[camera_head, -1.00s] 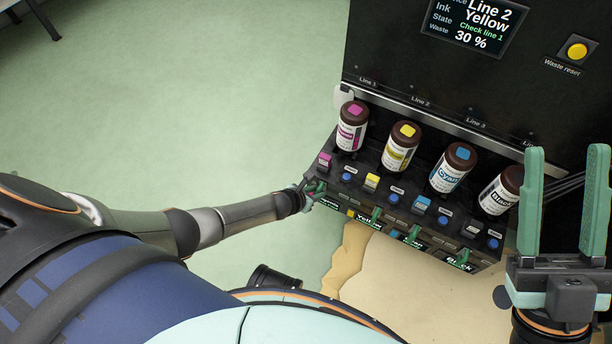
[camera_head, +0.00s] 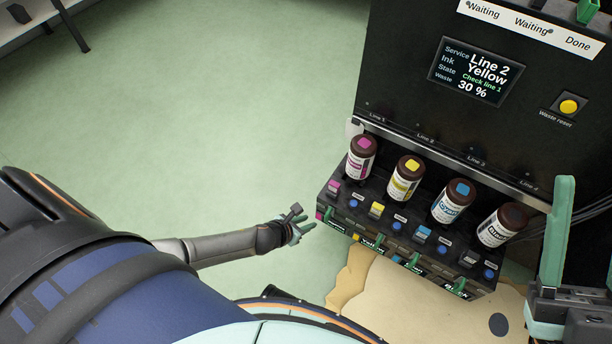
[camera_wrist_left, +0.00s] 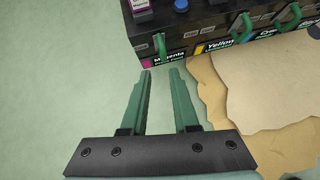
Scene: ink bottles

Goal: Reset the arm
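My left arm reaches in from the left in the head view. Its gripper (camera_head: 303,227) is just left of the ink machine's lower tray row, over the green floor. In the left wrist view the two green fingers (camera_wrist_left: 160,75) are apart with nothing between them. Their tips point toward the green handle (camera_wrist_left: 160,45) of the magenta drawer, with a gap visible in the picture. My right gripper (camera_head: 586,235) is at the right edge of the head view, fingers upright and apart, partly cut off by the frame.
The black ink machine (camera_head: 408,80) holds magenta (camera_head: 361,160), yellow (camera_head: 405,178), cyan (camera_head: 451,202) and black (camera_head: 502,226) bottles. Its screen (camera_head: 475,72) reads Line 2, Yellow, waste 30 %. A beige, irregular-edged surface (camera_head: 400,300) lies below the drawers. Open floor (camera_head: 220,120) spreads left.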

